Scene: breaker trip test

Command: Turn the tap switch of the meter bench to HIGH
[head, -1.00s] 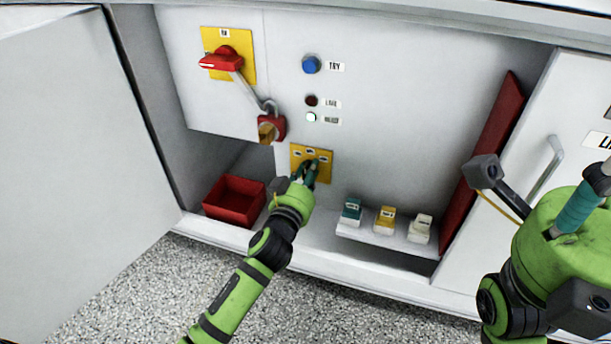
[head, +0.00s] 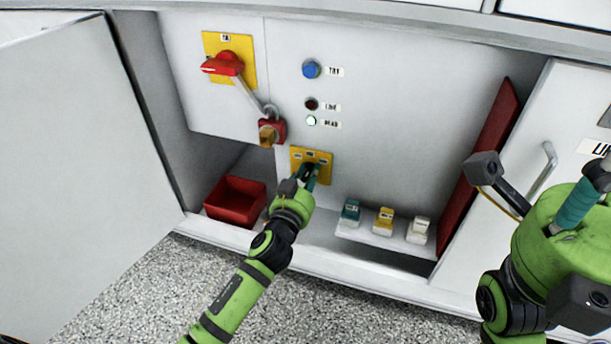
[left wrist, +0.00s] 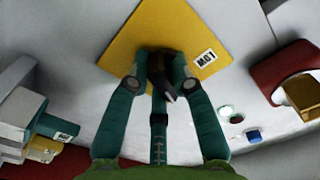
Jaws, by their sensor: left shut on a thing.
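The tap switch is a black knob (left wrist: 163,68) on a yellow plate (head: 325,159) with several small labels, low on the grey bench front. In the left wrist view the plate (left wrist: 195,25) shows one label that reads LOW upside down. My right gripper (head: 575,206) is at the right edge, partly cut off, away from the switch.
Above are a red rotary handle (head: 222,64), a red padlock (head: 272,131), a blue button (head: 311,69), a dark lamp (head: 311,104) and a lit lamp (head: 311,121). A red bin (head: 235,201) stands left, a shelf (head: 385,241) with three small blocks right. An open door (head: 70,170) bounds the left.

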